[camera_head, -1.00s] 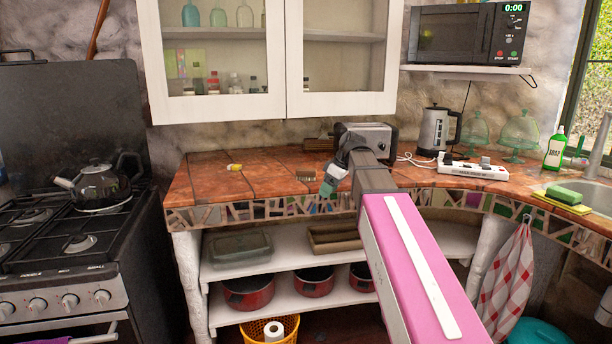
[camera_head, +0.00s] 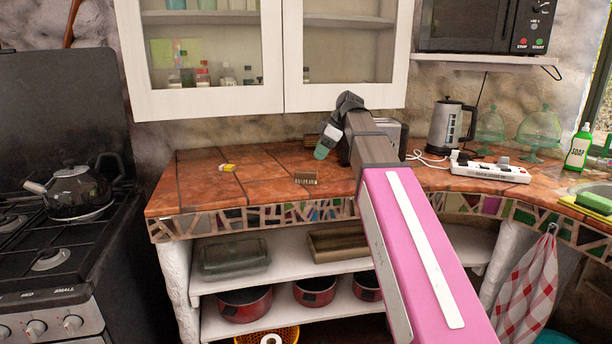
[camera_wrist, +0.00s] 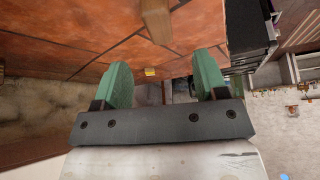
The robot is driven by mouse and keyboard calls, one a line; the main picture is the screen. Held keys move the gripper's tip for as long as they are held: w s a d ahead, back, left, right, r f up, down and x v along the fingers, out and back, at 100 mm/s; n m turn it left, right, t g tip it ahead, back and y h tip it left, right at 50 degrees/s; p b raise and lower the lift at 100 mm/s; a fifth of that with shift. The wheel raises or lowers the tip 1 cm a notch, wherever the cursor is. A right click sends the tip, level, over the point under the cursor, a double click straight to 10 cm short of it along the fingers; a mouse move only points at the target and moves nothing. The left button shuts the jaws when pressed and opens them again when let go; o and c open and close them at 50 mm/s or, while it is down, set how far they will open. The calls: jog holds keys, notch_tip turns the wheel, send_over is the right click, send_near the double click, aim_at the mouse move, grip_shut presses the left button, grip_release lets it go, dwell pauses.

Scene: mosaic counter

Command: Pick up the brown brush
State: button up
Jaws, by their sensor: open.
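The brown brush (camera_head: 305,177) lies on the terracotta tiled counter (camera_head: 255,180), near its front edge, with its bristles facing the front. A brown wooden piece, which looks like the same brush (camera_wrist: 156,22), shows at the top middle of the wrist view. My gripper (camera_head: 322,152) is above the counter, behind and slightly right of the brush in the picture, apart from it. In the wrist view, its two green fingers (camera_wrist: 163,80) are spread with nothing between them.
A small yellow item (camera_head: 227,168) lies left of the brush. A toaster (camera_head: 392,135), a kettle (camera_head: 449,126) and a white power strip (camera_head: 490,170) stand to the right. The white wall cabinet (camera_head: 205,104) hangs above. The counter's left part is mostly clear.

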aim_at(306, 171)
jog(key=x, duration=1)
jog(key=shift+w+f, duration=0.15)
jog(key=c, duration=1.1)
jog(key=shift+r, duration=0.55)
jog(key=r, duration=0.3)
jog(key=shift+a+r, duration=0.25)
jog(key=shift+r, duration=0.05)
jog(key=s+a+r, duration=0.4)
jog(key=s+a, duration=0.1)
jog(key=s+a+r, duration=0.2)
jog(key=s+a, duration=0.1)
jog(key=shift+s+r, duration=0.1)
jog(key=shift+r, duration=0.1)
